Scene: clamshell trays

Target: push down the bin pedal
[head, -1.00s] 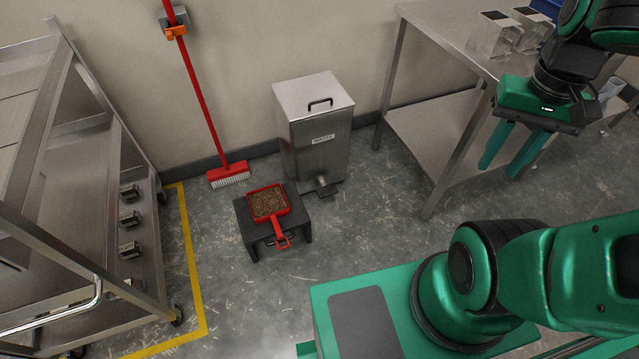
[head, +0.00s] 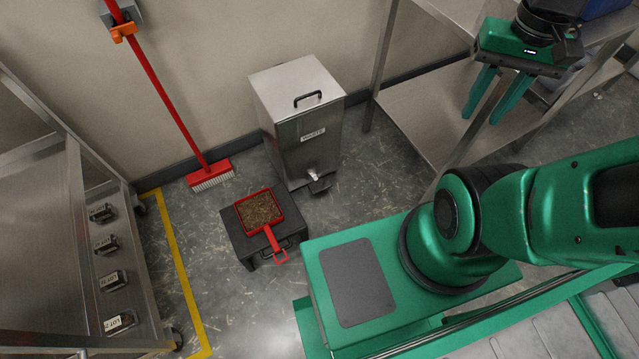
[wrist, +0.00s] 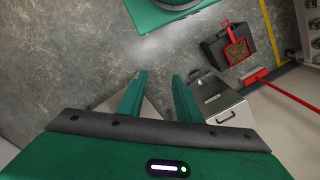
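The steel waste bin (head: 306,138) stands against the wall with its lid closed and a black handle on top. Its pedal (head: 318,182) sticks out low at the front, near the floor. The bin also shows in the wrist view (wrist: 226,110), beyond my fingers. My gripper (head: 484,108) is held high at the right, in front of the steel table, well apart from the bin and pedal. Its two green fingers are spread with nothing between them. They also show in the wrist view (wrist: 161,95).
A black step stool (head: 238,238) holding a red dustpan (head: 278,208) of brown debris stands just left of the pedal. A red broom (head: 210,176) leans on the wall. A steel table (head: 425,105) stands right of the bin, a steel rack (head: 55,240) at left. Floor before the pedal is narrow.

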